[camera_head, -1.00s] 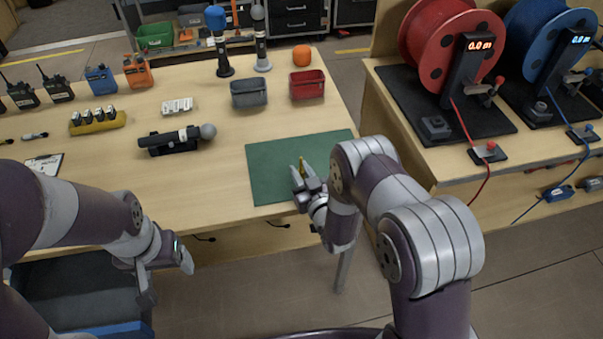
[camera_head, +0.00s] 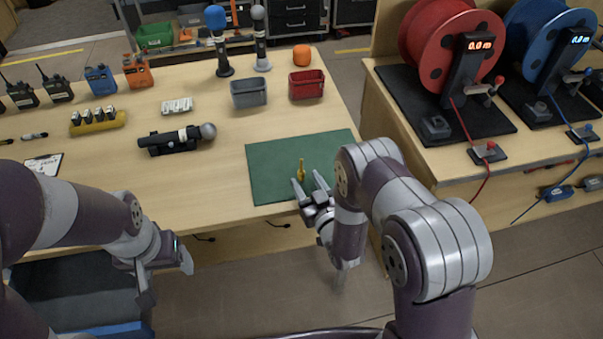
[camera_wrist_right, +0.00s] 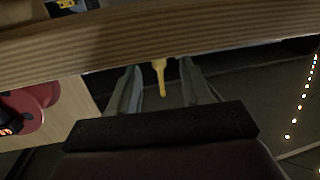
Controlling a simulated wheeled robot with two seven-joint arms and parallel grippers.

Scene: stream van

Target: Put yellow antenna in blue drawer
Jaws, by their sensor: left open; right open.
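The yellow antenna (camera_head: 301,170) shows at the front part of the green mat, close beyond my right fingertips. My right gripper (camera_head: 307,182) is open at the table's front edge, its fingers pointing at the antenna. In the right wrist view, the antenna (camera_wrist_right: 160,76) appears between the two spread fingers (camera_wrist_right: 160,88), with gaps on both sides. Whether its lower end touches the mat is unclear. My left gripper (camera_head: 167,276) is open and empty, low in front of the table. The blue drawer (camera_head: 122,330) shows at the lower left as a blue edge, partly hidden by my left arm.
The green mat (camera_head: 268,182) is otherwise bare. A grey bin (camera_head: 249,93) and a red bin (camera_head: 307,85) stand behind it. A microphone (camera_head: 178,140) lies on a stand to the left. Cable reels (camera_head: 447,45) fill the right table.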

